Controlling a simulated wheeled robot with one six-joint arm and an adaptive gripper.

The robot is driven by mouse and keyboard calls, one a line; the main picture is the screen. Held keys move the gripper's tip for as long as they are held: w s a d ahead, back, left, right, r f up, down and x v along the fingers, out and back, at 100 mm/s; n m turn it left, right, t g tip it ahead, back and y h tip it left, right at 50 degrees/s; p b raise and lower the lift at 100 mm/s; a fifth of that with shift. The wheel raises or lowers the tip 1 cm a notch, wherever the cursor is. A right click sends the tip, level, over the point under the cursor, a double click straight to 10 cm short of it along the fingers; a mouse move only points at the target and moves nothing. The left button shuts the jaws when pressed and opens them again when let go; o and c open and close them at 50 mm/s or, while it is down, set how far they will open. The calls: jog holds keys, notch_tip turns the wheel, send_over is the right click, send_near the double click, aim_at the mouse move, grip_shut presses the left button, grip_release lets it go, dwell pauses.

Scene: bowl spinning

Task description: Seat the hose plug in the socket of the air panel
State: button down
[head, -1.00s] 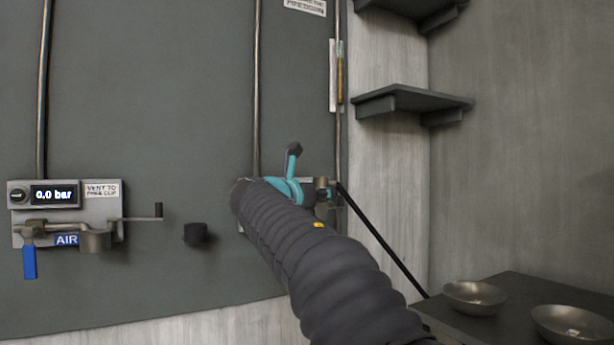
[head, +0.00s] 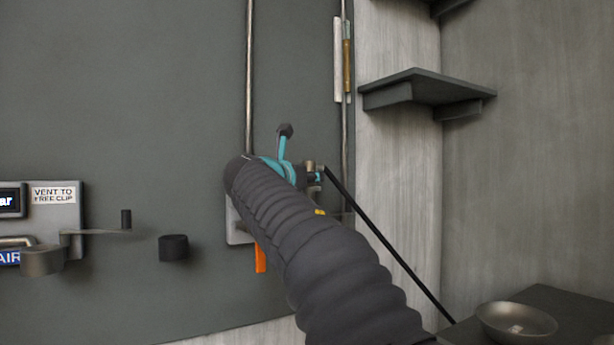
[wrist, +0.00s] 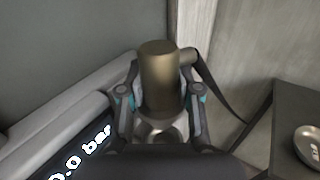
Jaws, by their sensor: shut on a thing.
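My gripper (wrist: 158,92) is shut on the hose plug (wrist: 158,65), a brass-coloured cylinder between its two fingers in the wrist view. A black hose (wrist: 218,92) leaves the plug to the right. In the head view my gripper (head: 287,170) shows only in part, past my dark sleeved arm. The hose (head: 385,235) hangs from there down to the right. The air panel (head: 72,220) is at the far left, cut by the frame edge. A grey cup-shaped fitting (head: 42,260), perhaps its socket, sits at its lower part, well apart from the plug.
A second panel (head: 236,225) with an orange handle (head: 260,258) is mostly hidden behind my arm. A black knob (head: 173,248) sticks out between the panels. A shelf (head: 425,90) is at upper right. A metal bowl (head: 515,322) stands on a dark table at lower right.

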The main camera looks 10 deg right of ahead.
jog(key=shift+d+f, duration=0.1)
jog(key=shift+f, duration=0.85)
jog(key=shift+f+b, duration=1.5)
jog(key=shift+f, duration=0.95)
jog(key=shift+f, duration=0.35)
jog(key=c, duration=0.7)
grip_release()
jog(key=v, duration=1.2)
